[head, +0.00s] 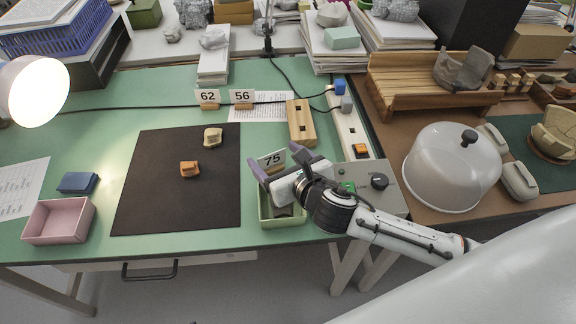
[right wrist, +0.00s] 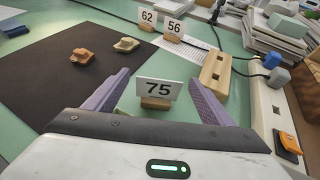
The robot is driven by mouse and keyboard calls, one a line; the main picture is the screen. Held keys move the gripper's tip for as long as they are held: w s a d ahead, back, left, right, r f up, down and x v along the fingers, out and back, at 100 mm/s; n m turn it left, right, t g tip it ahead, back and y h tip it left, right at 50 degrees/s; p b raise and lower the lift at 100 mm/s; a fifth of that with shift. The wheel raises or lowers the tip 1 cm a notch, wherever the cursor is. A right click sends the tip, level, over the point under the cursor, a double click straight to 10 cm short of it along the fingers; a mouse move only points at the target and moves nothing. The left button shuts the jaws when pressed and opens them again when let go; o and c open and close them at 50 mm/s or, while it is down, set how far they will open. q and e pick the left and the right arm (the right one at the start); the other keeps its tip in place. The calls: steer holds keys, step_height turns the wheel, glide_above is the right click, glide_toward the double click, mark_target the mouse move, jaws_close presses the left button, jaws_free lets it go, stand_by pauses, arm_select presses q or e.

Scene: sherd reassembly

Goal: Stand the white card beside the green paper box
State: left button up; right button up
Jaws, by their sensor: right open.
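A white card marked 75 (head: 271,159) stands upright in a small wooden foot, just behind the green paper box (head: 283,223) on the green table. It also shows in the right wrist view (right wrist: 159,89), with its wooden foot (right wrist: 156,103) below. My right gripper (head: 278,161) reaches over the green box, which it partly hides. Its two purple fingers are open, one on either side of the card, with gaps to both sides of it. Two more white cards, marked 62 (head: 207,96) and 56 (head: 242,96), stand farther back. My left gripper is not in view.
A black mat (head: 140,190) left of the gripper holds an orange-brown sherd (head: 189,169) and a pale sherd (head: 213,138). A wooden block with holes (head: 301,122) and a power strip (head: 346,125) lie to the right. A pink box (head: 58,222) is at far left.

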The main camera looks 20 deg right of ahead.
steer(key=v, duration=1)
steer(key=shift+p, duration=0.3)
steer(key=shift+s, duration=0.1)
